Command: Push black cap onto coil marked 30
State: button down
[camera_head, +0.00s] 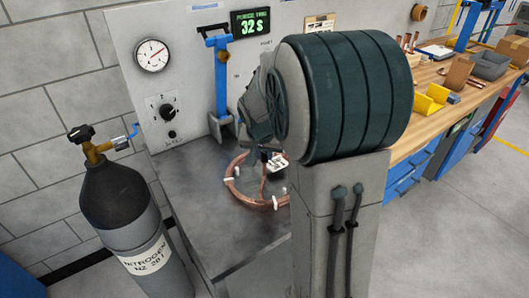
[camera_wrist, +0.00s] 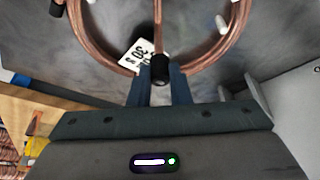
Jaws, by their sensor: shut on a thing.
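The copper coil (camera_wrist: 205,58) lies on the grey bench top, with white clips along its ring. A white tag (camera_wrist: 137,55) with 30 printed on it sits beside the tube end. My gripper (camera_wrist: 160,80) is shut on a black cap (camera_wrist: 160,66), which is at the near end of the coil's straight middle tube. I cannot tell how far the cap covers the tube. In the head view the coil (camera_head: 233,188) and the tag (camera_head: 279,162) show below my gripper (camera_head: 267,154), and my arm hides the coil's right part.
A second black piece (camera_wrist: 57,8) is at the coil's upper left. A nitrogen cylinder (camera_head: 125,215) stands left of the bench. A blue clamp post (camera_head: 221,85) rises behind the coil, before a panel with a gauge (camera_head: 151,55). Bare bench top lies left of the coil.

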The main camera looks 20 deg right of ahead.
jog(key=shift+f+b, duration=1.1)
jog(key=shift+f, duration=0.15)
jog(key=c, duration=1.3)
grip_release()
jog(key=shift+o, duration=0.2)
jog(key=shift+r, duration=0.1)
jog(key=v, duration=1.3)
jog(key=shift+s+r, duration=0.15)
jog(key=shift+r, duration=0.2)
jog(key=s+a+f+n+y+p, duration=0.1)
jog(key=s+a+f+n, duration=0.1)
jog(key=s, duration=0.6)
jog(key=s+a+f+n+g+y+p, duration=0.1)
jog(key=s+a+f+n, duration=0.2)
jog(key=s, duration=0.6)
jog(key=shift+a+f+n+y+p, duration=0.2)
jog(key=shift+a+n+y+p, duration=0.15)
jog(key=shift+a+n, duration=0.55)
